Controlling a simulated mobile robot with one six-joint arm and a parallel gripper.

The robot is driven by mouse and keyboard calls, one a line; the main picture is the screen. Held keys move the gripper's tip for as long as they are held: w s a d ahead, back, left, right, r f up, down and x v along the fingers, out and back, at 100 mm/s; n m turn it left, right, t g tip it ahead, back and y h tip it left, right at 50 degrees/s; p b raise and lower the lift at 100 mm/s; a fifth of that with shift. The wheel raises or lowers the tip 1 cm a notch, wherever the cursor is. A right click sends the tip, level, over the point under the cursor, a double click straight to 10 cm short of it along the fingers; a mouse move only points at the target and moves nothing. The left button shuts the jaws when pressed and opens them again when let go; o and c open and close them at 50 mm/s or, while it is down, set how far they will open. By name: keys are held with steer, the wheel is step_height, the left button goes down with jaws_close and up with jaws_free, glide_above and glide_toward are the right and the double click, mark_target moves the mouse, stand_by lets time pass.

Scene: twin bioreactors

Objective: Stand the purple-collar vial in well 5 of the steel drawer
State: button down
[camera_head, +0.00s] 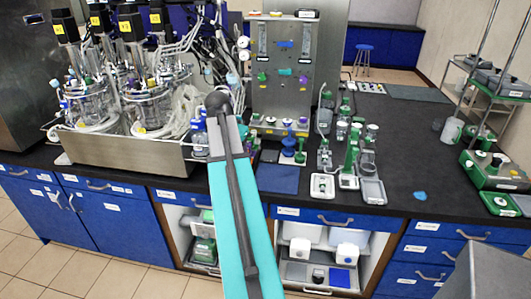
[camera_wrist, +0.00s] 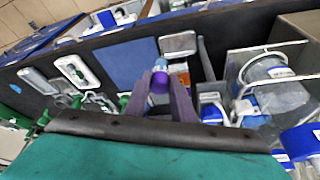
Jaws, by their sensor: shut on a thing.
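My gripper (camera_wrist: 160,88) shows in the wrist view with its two grey fingers closed around the purple-collar vial (camera_wrist: 160,79). The vial's light blue top stands out above the purple collar; its lower part is hidden by the fingers and my wrist. The vial is held over the dark bench, near the blue mat. In the head view my teal arm hides the gripper and the vial. I cannot pick out the steel drawer or well 5 with certainty in either view.
The blue mat (camera_head: 278,179) lies on the bench beside my arm. Bioreactors stand in a steel tray (camera_head: 122,153) at left. A steel panel (camera_head: 284,98) rises behind. Small instruments and a white tray (camera_head: 322,187) stand right of the mat.

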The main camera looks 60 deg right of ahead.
steer(key=w+a+r+n+t, duration=0.1)
steer(key=w+a+n, duration=0.1)
steer(key=w+a, duration=0.55)
steer(key=w+a+n+t, duration=0.1)
steer(key=w+a+n, duration=0.25)
steer(key=a, duration=0.65)
steer(key=w+a+r+n, duration=0.1)
steer(key=w+a, duration=0.5)
steer(key=a, duration=0.3)
steer(key=a+n+t+y, duration=0.2)
steer(key=a+n, duration=0.9)
steer(key=a, duration=1.6)
steer(key=shift+w+r+n+t+y, duration=0.35)
steer(key=shift+w+r+y, duration=0.1)
steer(key=shift+y, duration=0.75)
steer(key=shift+d, duration=0.1)
